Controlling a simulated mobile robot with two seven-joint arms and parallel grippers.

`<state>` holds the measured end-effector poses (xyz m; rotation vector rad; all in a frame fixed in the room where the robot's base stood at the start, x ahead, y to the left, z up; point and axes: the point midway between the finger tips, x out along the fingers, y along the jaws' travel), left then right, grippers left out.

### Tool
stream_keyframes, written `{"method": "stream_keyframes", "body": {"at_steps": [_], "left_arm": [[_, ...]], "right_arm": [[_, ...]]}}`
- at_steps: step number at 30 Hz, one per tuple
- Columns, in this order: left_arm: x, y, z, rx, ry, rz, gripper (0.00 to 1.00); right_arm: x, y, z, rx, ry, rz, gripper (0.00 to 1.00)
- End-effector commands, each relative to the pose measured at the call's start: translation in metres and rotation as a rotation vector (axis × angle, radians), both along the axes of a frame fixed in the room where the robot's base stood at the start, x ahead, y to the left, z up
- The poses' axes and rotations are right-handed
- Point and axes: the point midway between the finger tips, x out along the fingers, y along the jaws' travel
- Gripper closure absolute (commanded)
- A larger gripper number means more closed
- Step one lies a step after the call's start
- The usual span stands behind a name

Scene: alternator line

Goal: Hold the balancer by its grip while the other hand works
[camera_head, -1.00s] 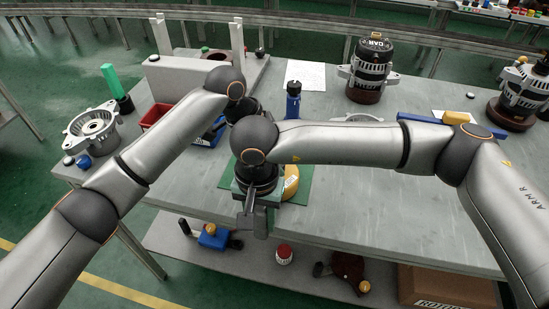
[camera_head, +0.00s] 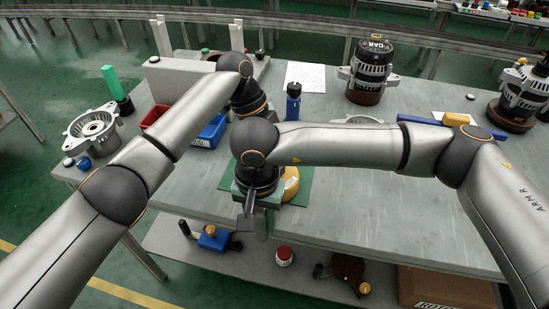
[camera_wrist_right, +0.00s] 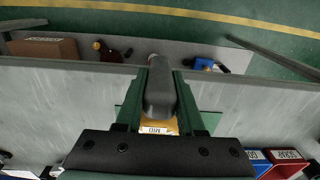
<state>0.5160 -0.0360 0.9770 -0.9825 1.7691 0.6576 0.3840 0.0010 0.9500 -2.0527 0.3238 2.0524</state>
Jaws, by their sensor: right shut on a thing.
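The balancer is yellow (camera_head: 291,184), on a green mat (camera_head: 303,194) near the table's front edge; my right wrist hides much of it in the head view. In the right wrist view its yellow part (camera_wrist_right: 158,127) bears a label, and its dark grey grip (camera_wrist_right: 160,92) lies between my right fingers. My right gripper (camera_head: 251,203) is shut on that grip, pointing down at the front edge. My left arm reaches in from the left and bends down behind my right wrist. My left gripper is hidden there.
A red bin (camera_head: 154,115) and a blue bin (camera_head: 211,133) stand at left, near a metal housing (camera_head: 93,128). A blue bottle-like tool (camera_head: 293,101) stands behind the mat. An alternator (camera_head: 370,67) stands at the back. The table's right front is mostly clear.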

Motion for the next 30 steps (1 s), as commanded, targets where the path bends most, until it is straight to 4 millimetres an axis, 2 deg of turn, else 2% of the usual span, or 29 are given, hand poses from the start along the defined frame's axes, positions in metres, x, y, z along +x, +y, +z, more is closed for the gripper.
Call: {"method": "stream_keyframes", "body": {"at_steps": [15, 16, 24, 30], "left_arm": [[0.0004, 0.0003, 0.0008, -0.001, -0.001, -0.019, 1.0], [0.0004, 0.0002, 0.0008, -0.001, -0.001, -0.019, 0.52], [0.0002, 0.0001, 0.0005, -0.001, -0.001, -0.019, 0.24], [0.0001, 0.0, 0.0003, 0.0, 0.0, -0.018, 0.24]], "right_arm": [[0.0002, -0.0005, 0.0001, -0.001, 0.0, -0.003, 1.0], [0.0002, -0.0005, 0.0001, -0.001, 0.0, -0.003, 1.0], [0.0, -0.0004, 0.0, -0.001, 0.001, -0.002, 1.0], [-0.0001, -0.0004, 0.0, -0.001, 0.001, -0.002, 1.0]]}}
